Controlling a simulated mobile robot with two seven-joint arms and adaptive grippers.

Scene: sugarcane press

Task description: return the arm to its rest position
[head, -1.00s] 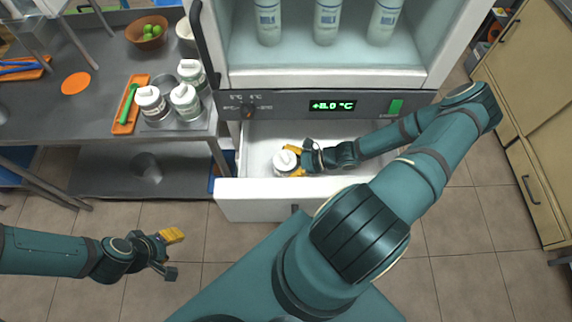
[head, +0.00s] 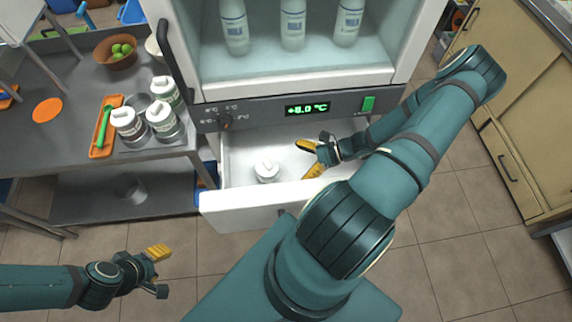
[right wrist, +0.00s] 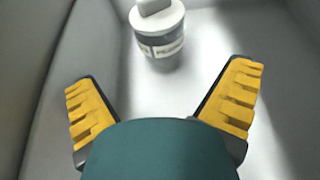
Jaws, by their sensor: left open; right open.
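My right gripper (head: 311,160) is open and empty over the pulled-out white drawer (head: 240,208), to the right of a white-lidded jar (head: 266,171) that stands upright in the drawer. In the right wrist view the open yellow fingers of the right gripper (right wrist: 164,100) show in front, with the jar (right wrist: 160,45) beyond them, apart from both fingers. My left gripper (head: 160,270) is open and empty at the lower left, above the tiled floor.
The fridge (head: 300,95) above the drawer holds several bottles (head: 292,25). A steel table (head: 60,150) at left carries several jars (head: 162,120), an orange tray (head: 98,150) and a bowl of green fruit (head: 116,52). Cabinets (head: 500,120) stand at right. Floor is free at lower left.

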